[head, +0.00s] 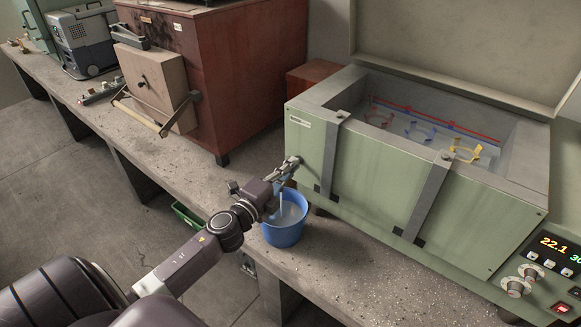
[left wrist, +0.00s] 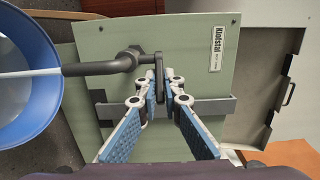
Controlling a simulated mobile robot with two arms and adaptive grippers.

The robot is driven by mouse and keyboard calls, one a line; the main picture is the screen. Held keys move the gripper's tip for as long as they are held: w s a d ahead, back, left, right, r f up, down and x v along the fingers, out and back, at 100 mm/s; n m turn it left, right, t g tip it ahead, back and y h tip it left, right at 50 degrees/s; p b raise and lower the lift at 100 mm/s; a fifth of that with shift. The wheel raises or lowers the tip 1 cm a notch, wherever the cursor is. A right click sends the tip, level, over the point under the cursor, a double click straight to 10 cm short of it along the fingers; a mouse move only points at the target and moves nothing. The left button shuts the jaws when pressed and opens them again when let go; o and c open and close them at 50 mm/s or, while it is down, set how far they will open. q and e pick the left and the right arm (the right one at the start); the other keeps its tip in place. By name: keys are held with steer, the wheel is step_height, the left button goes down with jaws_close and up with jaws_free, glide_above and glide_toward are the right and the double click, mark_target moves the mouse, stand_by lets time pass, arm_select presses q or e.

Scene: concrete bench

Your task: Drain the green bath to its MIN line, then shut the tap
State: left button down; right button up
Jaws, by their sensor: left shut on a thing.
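The green bath (head: 395,180) stands at the right with its lid up. Inside, a red line (head: 432,118) and a blue line below it run along the back wall. I cannot tell exactly where the water surface lies against them. The tap (left wrist: 95,67) sticks out from the bath's end; a pale stream (left wrist: 28,72) runs from its spout into a blue bucket (head: 285,234), which holds some water. My left gripper (head: 290,168) is shut on the tap's lever (left wrist: 158,72), the lever standing between its fingers (left wrist: 163,88). My right gripper is not in view.
Colored holders, including a yellow one (head: 466,150), sit in the bath. A control panel (head: 556,258) glows at the right. A red-brown cabinet (head: 235,65) and a wooden box-like door (head: 158,88) stand at the left. The bench (head: 345,265) is narrow in front of the bath.

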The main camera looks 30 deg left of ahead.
arm_select(q)
steer(key=shift+d+n+y, duration=0.15)
steer(key=shift+n+y, duration=0.15)
steer(key=shift+y, duration=0.2)
steer(key=n+g+y+b, duration=0.1)
steer(key=n+y+b, duration=0.1)
steer(key=y, duration=0.1)
steer(key=w+n+g+y+b, duration=0.1)
steer(key=n+g+y+b, duration=0.1)
steer(key=n+y+b, duration=0.1)
steer(key=w+n+g+y+b, duration=0.1)
steer(key=n+y+b, duration=0.1)
steer(key=y, duration=0.2)
steer(key=shift+w+d+f+n+y+b, duration=0.1)
steer(key=shift+w+d+n+y+b, duration=0.05)
steer(key=shift+d+n+y+b, duration=0.2)
steer(key=shift+g, duration=0.3)
steer(key=c, duration=2.1)
jaws_free()
